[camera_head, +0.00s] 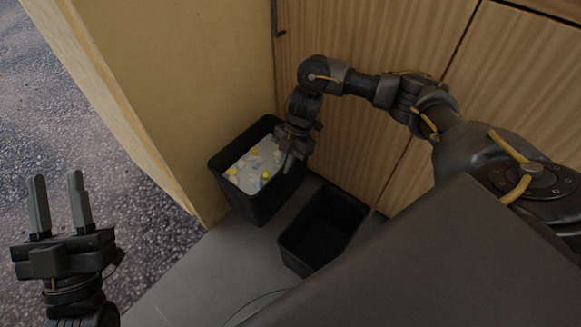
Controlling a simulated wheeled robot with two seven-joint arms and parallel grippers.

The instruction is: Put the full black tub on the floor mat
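The full black tub (268,204) stands upright in the corner between a pale wall panel and wooden doors. Pale contents with yellow and white pieces (254,167) show inside it. My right gripper (289,158) is at the tub's right rim, fingers pointing down. Its fingers overlap the rim, and I cannot tell whether they are closed on it. My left gripper (59,203) is open and empty at the far left, away from the tub. I cannot make out a floor mat clearly; a faint curved line shows on the grey floor at the bottom.
A second black tub (298,262), dark and apparently empty, stands just right of the full one. Grey floor (195,275) is clear in front of them. The pale panel (190,75) and wooden doors (368,150) close off the back. Speckled ground (70,110) lies at left.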

